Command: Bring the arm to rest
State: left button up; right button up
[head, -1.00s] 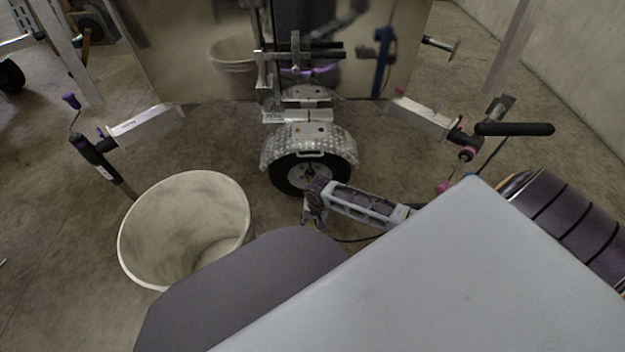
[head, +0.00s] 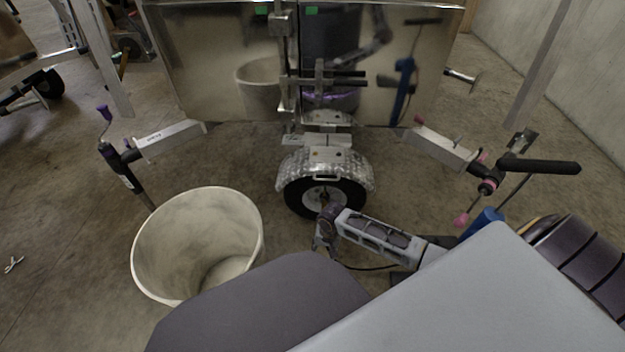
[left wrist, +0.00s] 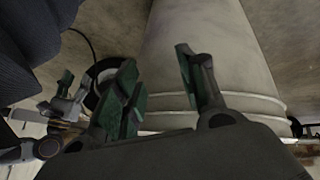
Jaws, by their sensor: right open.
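My right gripper (head: 323,240) hangs at the end of my right arm, in front of the trailer wheel (head: 322,196) in the head view. It is open, and I see nothing between its fingers. My left gripper (left wrist: 158,88) shows in the left wrist view with its two green-padded fingers apart. Nothing is between them; the pale bin lies behind. The left gripper is hidden in the head view. My right gripper also appears at the left of the left wrist view (left wrist: 66,98).
A large empty pale bin (head: 197,240) stands on the floor at left. A shiny metal trailer (head: 225,65) stands ahead, with a jack-like leg (head: 122,165) at left and a black handle (head: 540,166) at right. A wall is at right.

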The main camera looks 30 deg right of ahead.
jog(key=shift+r, duration=0.1)
notch_tip(320, 180, up, 9)
jog(key=p, duration=0.9)
jog(key=shift+r+p, duration=0.55)
